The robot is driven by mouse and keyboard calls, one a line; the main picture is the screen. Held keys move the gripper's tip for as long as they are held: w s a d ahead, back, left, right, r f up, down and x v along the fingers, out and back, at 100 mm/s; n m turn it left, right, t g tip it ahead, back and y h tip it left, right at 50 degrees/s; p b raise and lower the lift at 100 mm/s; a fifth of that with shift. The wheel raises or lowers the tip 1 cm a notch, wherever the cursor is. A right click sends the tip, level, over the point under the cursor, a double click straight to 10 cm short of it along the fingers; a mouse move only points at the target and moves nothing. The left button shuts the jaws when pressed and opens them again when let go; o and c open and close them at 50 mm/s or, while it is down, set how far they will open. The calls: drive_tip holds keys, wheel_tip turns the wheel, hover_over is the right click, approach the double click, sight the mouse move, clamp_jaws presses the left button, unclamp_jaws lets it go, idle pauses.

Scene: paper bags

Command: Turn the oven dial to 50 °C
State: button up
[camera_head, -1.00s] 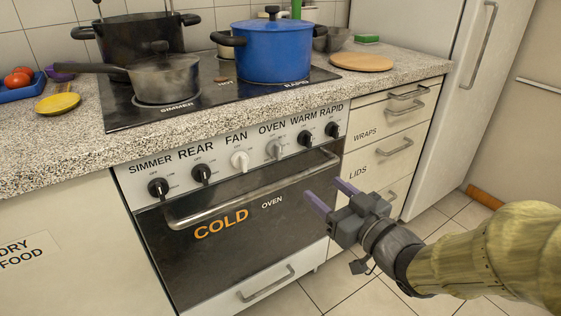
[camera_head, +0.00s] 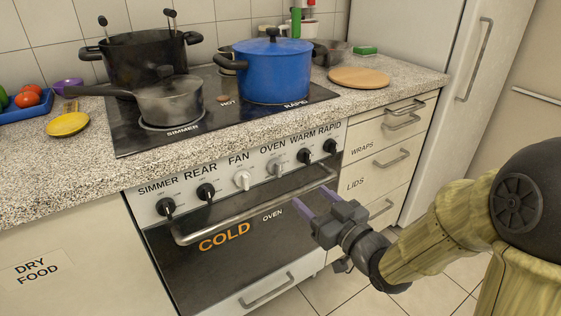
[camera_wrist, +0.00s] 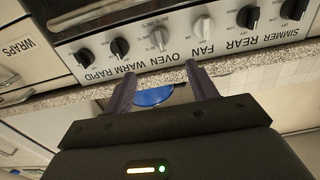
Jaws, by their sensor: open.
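The oven dial (camera_head: 276,169) is a light grey knob on the control panel under the OVEN label, between the white fan dial (camera_head: 242,180) and the black warm dial (camera_head: 304,156). My gripper (camera_head: 308,194) is open and empty, in front of the oven door, below and to the right of the oven dial, apart from it. In the wrist view, which is upside down, the oven dial (camera_wrist: 159,37) lies ahead of the gap between the purple fingers (camera_wrist: 160,75). The dial's temperature marks are too small to read its setting.
The oven door handle (camera_head: 255,206) sticks out below the dials, near my fingers. A blue pot (camera_head: 275,72), a grey saucepan (camera_head: 170,102) and a black pot (camera_head: 143,60) stand on the hob. Drawers (camera_head: 388,158) are to the right.

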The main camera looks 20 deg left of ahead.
sight(281, 170)
drive_tip(key=shift+w+a+r+p, duration=0.2)
drive_tip(key=shift+w+a+p, duration=0.25)
drive_tip(key=shift+p, duration=1.6)
drive_tip(key=p, duration=0.3)
drive_tip(key=shift+a+f, duration=0.1)
drive_tip(key=shift+a, duration=0.2)
drive_tip(key=x, duration=0.5)
drive_tip(key=b+x, duration=0.1)
drive_tip(key=x, duration=0.5)
drive_tip(key=shift+w+a+f, duration=0.2)
drive_tip(key=shift+w, duration=0.1)
drive_tip(key=c, duration=1)
